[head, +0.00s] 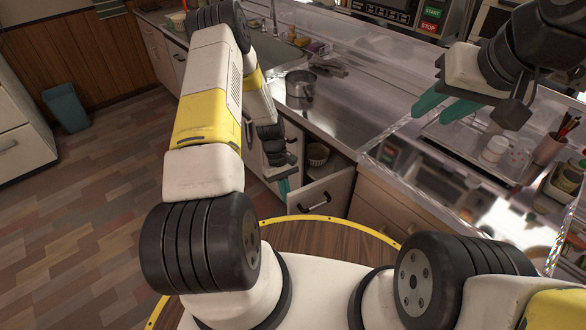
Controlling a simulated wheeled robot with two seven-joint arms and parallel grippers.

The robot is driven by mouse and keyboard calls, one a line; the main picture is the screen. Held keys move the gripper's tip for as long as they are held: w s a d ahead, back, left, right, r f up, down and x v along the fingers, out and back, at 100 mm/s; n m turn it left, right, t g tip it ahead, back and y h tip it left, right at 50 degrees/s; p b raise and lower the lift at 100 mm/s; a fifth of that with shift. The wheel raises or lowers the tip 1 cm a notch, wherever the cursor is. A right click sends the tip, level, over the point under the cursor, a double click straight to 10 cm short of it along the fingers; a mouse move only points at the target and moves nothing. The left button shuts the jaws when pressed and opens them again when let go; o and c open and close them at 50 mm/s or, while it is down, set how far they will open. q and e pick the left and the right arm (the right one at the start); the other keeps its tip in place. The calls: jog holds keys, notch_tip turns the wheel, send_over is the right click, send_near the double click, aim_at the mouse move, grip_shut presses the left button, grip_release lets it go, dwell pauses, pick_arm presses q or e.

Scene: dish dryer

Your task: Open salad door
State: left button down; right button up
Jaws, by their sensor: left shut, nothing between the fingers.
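A cream door or drawer front (335,188) with a black handle (315,204) stands out from the cabinets below the counter. A gap shows behind its top edge, and a ribbed bowl (318,154) is visible inside. I cannot tell whether this front is the salad door. My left gripper (284,187) reaches down to the left edge of this front, with its teal fingers shut and empty. I cannot tell whether they touch it. My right gripper (445,106) hangs over the counter at the right, its teal fingers apart and nothing between them.
The metal counter (355,112) carries a pot (300,88) near the sink (272,50). A white cup (494,149) and a utensil holder (549,148) stand at the right. A blue bin (66,108) is at the far left.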

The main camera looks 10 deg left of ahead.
pick_arm(q)
jog(key=s+d+n, duration=0.1)
jog(key=s+d, duration=0.1)
jog(key=s, duration=0.1)
jog(key=s+d+n+t, duration=0.1)
jog(key=s+d+n, duration=0.1)
jog(key=s+d, duration=0.1)
jog(key=shift+h, duration=0.4)
jog(key=shift+w, duration=0.1)
jog(key=shift+w+a, duration=0.15)
jog(key=shift+a, duration=0.15)
jog(key=w+a+r, duration=0.3)
jog(key=a+r, duration=0.3)
jog(key=r, duration=0.3)
jog(key=shift+r, duration=0.2)
